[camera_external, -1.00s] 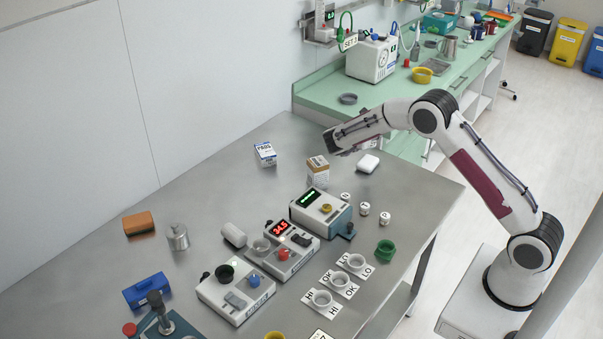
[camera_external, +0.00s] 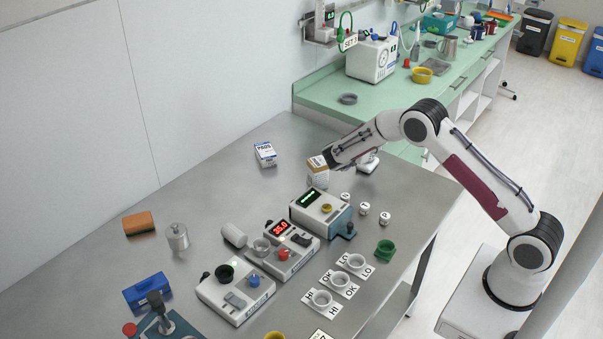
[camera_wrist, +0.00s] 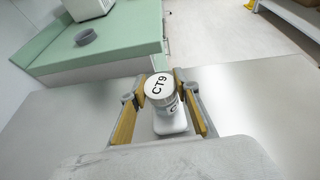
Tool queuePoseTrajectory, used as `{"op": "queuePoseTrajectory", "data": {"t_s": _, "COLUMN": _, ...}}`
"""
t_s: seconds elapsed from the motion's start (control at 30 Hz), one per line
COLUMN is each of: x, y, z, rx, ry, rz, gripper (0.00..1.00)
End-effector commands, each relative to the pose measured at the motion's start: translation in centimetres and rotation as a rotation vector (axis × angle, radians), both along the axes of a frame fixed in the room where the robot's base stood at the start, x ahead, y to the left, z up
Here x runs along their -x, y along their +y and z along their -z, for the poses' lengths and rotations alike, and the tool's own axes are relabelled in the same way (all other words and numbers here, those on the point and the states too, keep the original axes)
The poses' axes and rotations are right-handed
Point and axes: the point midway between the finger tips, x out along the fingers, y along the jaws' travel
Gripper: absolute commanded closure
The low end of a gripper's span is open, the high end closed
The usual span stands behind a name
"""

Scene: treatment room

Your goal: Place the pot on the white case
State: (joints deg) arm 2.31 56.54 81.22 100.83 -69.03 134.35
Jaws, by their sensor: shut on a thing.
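The pot (camera_wrist: 159,88), with a flat white lid marked CT9, sits between the pads of my gripper (camera_wrist: 163,98) in the wrist view. My gripper is shut on it. The white case (camera_wrist: 171,121) shows just below and behind the pot in that view. In the external view the white case (camera_external: 367,166) lies near the back right table edge, under my wrist and partly hidden by it. The pot is hardly visible there. I cannot tell whether the pot touches the case.
A brown-and-white box (camera_external: 317,174) stands just left of my wrist. A blue-and-white box (camera_external: 265,154) stands farther left. A device with a green display (camera_external: 321,209) and several small white-lidded pots (camera_external: 364,208) are in front. The green bench (camera_external: 325,95) is behind.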

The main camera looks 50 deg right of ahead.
Motion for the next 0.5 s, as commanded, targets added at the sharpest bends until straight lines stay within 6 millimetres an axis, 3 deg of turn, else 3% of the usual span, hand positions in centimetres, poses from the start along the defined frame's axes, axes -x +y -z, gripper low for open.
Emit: {"op": "queuePoseTrajectory", "data": {"t_s": 0.5, "x": -0.01, "y": 0.00, "z": 0.66, "rx": 0.000, "ry": -0.001, "rz": 0.000, "gripper": 0.91}}
